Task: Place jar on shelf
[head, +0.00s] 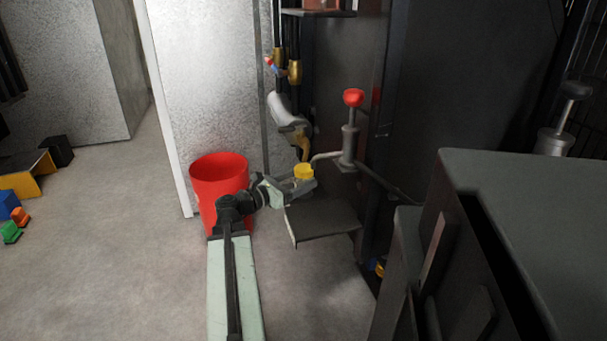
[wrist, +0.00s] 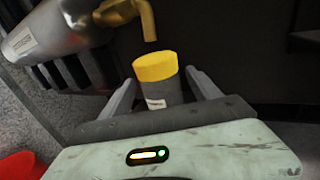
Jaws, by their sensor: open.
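A jar with a yellow lid (head: 304,172) is at my gripper, over the back part of a dark flat shelf (head: 322,220). In the wrist view the jar (wrist: 157,72) shows a grey body with a pale label and looks upright. My gripper (head: 302,186) is open, with one finger on each side of the jar; its fingers also show in the wrist view (wrist: 163,84). I cannot tell whether the fingers touch the jar. The jar's base is hidden, so its contact with the shelf cannot be seen.
A silver cylinder with a brass spout (head: 284,112) hangs just behind and above the jar. A red-knobbed valve (head: 352,125) and pipe stand to the right. A red bin (head: 218,182) is beside my arm. A dark cabinet (head: 540,210) fills the right; open floor lies left.

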